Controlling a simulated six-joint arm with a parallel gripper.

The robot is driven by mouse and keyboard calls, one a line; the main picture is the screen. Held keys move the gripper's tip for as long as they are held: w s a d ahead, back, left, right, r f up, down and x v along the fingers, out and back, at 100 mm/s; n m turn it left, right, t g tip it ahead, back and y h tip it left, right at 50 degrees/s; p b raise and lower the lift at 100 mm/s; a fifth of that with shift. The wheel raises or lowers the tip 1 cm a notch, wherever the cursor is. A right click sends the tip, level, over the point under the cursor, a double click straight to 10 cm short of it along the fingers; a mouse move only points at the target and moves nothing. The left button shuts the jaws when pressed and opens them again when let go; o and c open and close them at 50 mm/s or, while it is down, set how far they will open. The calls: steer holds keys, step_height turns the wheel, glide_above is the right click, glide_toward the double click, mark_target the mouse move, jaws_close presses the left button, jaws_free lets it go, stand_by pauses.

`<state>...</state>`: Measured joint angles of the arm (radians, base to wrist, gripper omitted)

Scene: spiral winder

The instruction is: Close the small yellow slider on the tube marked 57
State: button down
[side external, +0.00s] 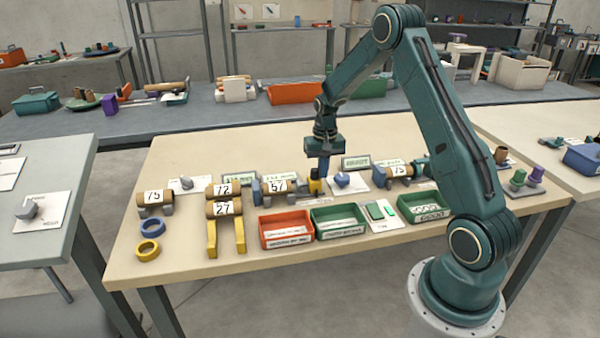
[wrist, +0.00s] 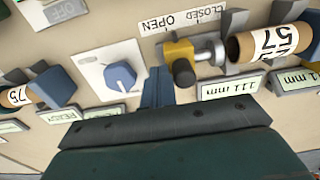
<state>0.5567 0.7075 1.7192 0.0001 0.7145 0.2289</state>
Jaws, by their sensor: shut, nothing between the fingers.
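The tube marked 57 (side external: 277,187) lies in a blue-grey holder on the table; in the wrist view it is at the upper right (wrist: 270,43). The small yellow slider (side external: 316,186) is at the right of this tube in the side view. In the wrist view the slider (wrist: 178,50) has a dark round knob (wrist: 184,72) and a metal rod toward the tube, beside a strip reading CLOSED and OPEN (wrist: 180,19). My gripper (wrist: 157,88) is shut and empty, pointing down close beside the slider; whether it touches cannot be told.
A white plate with a blue dial (wrist: 120,75) is close by. Tubes marked 72 (side external: 223,190) and 75 (side external: 397,171) lie on either side. A red bin (side external: 286,243) and green bins (side external: 338,234) stand in front.

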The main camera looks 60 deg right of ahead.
mark_target(313, 169)
steer(key=shift+w+a, duration=1.1)
steer(key=shift+a, duration=0.05)
stand_by(1.8)
steer(key=shift+s+d, duration=0.5)
steer(key=shift+d, duration=0.05)
stand_by(0.5)
steer(key=shift+r, duration=0.1)
steer(key=shift+r, duration=3.4)
